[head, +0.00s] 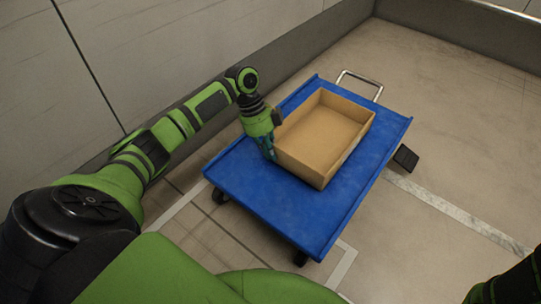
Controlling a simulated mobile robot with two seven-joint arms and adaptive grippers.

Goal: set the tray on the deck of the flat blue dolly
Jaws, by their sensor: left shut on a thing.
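The tray (297,168) is an open, shallow, light-brown box with an empty inside. It appears to sit on the deck of the flat blue dolly (240,175), towards its middle and back; I cannot tell if its underside touches everywhere. My left gripper (272,155) points down at the tray's left wall and is shut on it. Its fingertips are partly hidden against the wall. My right gripper is out of view; only a dark bit of my right arm shows at the bottom right corner.
The dolly has a metal handle (359,83) at its far end and dark wheels (300,258) below. A grey wall (160,60) runs along the left and back. The floor to the right is clear.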

